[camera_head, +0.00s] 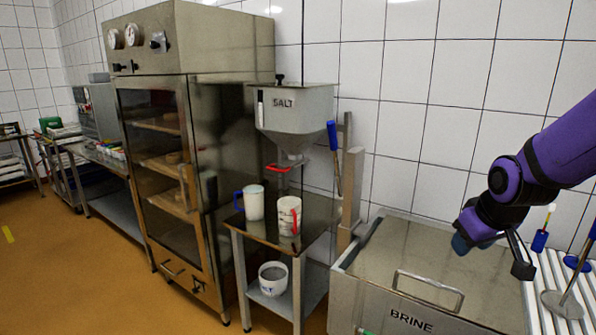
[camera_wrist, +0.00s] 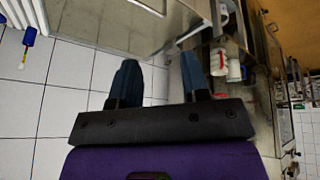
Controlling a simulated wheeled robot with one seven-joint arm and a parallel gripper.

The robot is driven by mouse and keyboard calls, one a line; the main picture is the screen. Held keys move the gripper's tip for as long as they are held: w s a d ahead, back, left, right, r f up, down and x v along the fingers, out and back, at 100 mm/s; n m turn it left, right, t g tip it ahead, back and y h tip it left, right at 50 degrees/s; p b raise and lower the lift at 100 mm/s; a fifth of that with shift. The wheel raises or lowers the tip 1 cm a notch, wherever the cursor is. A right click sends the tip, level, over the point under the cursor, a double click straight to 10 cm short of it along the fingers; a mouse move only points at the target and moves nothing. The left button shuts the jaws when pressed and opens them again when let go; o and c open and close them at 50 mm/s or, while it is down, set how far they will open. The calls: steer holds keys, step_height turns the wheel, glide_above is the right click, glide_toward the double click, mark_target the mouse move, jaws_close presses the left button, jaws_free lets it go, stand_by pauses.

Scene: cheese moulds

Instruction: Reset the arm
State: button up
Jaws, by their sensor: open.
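My gripper (camera_head: 462,243) is at the right of the head view, at the end of my purple arm, above or beside the right part of the brine tank (camera_head: 408,316). In the wrist view my gripper (camera_wrist: 161,70) shows two blue fingers spread apart with nothing between them. The gripper is open and empty. The tank's steel lid (camera_head: 400,258) with its bar handle is down. I cannot tell how far the fingers are from the lid.
A salt hopper (camera_head: 295,108) hangs over a small steel table (camera_head: 262,232) with two jugs, a blue-handled one (camera_head: 254,203) and a red-handled one (camera_head: 289,214). A glass-door cabinet (camera_head: 160,150) stands left. A white ribbed rack (camera_head: 560,290) with blue-handled tools is at right.

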steer(key=s+a+r+m, duration=0.1)
steer(key=s+r, duration=0.5)
steer(key=s, duration=0.3)
steer(key=s+a+r+m, duration=0.1)
steer(key=s+a+r, duration=0.1)
steer(key=s+r, duration=0.5)
steer(key=s, duration=0.2)
steer(key=shift+s+a, duration=0.2)
steer(key=shift+s, duration=0.2)
steer(key=shift+r, duration=0.1)
